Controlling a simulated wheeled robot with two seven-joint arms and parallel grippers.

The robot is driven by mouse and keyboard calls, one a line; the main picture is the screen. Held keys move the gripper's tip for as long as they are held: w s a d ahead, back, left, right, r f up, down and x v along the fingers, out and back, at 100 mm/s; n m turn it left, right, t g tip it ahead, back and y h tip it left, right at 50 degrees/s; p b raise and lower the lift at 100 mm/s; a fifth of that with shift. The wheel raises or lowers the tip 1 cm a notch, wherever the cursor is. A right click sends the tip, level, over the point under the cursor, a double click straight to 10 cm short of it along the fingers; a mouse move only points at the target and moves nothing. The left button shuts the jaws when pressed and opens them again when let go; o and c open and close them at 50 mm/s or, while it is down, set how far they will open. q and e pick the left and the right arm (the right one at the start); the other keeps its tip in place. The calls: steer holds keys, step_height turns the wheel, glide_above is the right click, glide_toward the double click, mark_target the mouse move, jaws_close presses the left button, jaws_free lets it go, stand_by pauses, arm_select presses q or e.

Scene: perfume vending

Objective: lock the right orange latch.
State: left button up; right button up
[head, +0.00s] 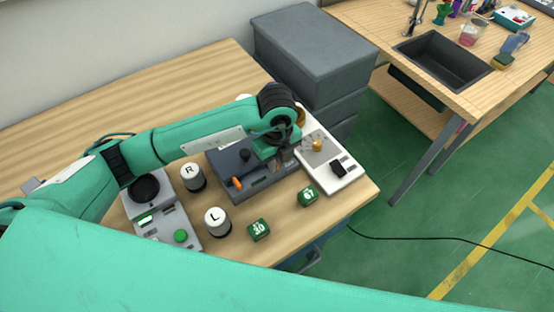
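The dark grey device (225,158) sits on the wooden table with a black knob on top. One orange latch (237,184) shows at its front left. A right orange latch is not visible; my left gripper and wrist cover the device's right part. My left arm reaches in from the left across the back of the device. My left gripper (281,157) points down over the device's right end, close to its surface. Its fingers are small and partly hidden, so I cannot tell whether they are open, shut or touching anything. My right gripper is not in view.
A white device (345,178) with a brass knob stands close on the right. Canisters marked R (193,178) and L (217,222), green cubes (259,230) (308,195), and a grey unit (168,222) surround the dark device. Grey bins (315,50) stand behind.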

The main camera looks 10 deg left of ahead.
mark_target(277, 164)
arm_select(q)
step_height(277, 164, up, 14)
steer(key=b, duration=0.1)
steer(key=shift+b, duration=0.35)
steer(key=shift+f, duration=0.1)
stand_by(0.5)
